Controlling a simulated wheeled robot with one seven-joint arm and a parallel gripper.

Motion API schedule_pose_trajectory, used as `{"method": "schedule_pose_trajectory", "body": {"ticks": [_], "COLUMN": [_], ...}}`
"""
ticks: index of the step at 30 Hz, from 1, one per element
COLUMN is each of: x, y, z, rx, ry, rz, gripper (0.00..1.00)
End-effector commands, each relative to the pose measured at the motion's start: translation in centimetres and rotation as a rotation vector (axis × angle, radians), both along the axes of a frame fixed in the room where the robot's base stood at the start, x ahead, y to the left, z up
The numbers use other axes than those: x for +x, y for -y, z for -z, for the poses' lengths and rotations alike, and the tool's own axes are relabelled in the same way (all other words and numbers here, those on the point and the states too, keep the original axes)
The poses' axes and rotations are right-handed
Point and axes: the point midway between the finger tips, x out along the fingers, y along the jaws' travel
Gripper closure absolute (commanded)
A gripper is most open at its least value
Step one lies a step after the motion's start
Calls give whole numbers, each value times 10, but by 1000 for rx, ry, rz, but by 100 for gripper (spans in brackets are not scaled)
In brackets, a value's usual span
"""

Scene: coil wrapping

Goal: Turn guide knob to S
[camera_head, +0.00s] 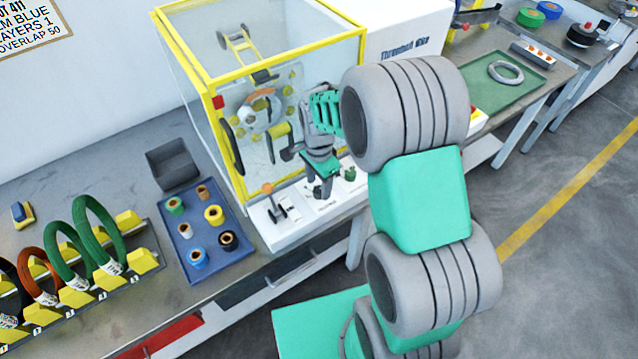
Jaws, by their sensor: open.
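My gripper (318,187) points down at the white control ledge (287,229) at the front of the yellow-framed wrapping machine. Its fingers are small in the picture and seem to be apart, with nothing visible between them. A small dark green knob (350,174) stands on the ledge just right of the fingers. A lever with an orange ball (267,188) stands on the ledge to the left. Dark lettering on the ledge is too small to read. I cannot tell which control is the guide knob, nor its setting; my gripper and wrist cover part of the ledge.
The machine's clear, yellow-framed guard (212,95) rises just behind my gripper. A blue tray (222,262) of several spools and a rack of coils (135,262) are on the left. A green tray (528,88) with a grey coil is on the right. A grey bin (172,165) stands behind the blue tray.

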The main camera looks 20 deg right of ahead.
Motion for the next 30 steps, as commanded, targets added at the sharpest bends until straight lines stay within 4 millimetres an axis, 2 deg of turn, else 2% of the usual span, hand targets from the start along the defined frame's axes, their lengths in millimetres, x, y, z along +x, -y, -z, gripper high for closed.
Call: {"method": "schedule_pose_trajectory", "body": {"ticks": [4,12,30], "x": [0,0,0], "y": [1,1,0], "z": [16,19,19], "rx": [0,0,0], "ry": [0,2,2], "rz": [1,0,-1], "gripper": [48,48,97]}}
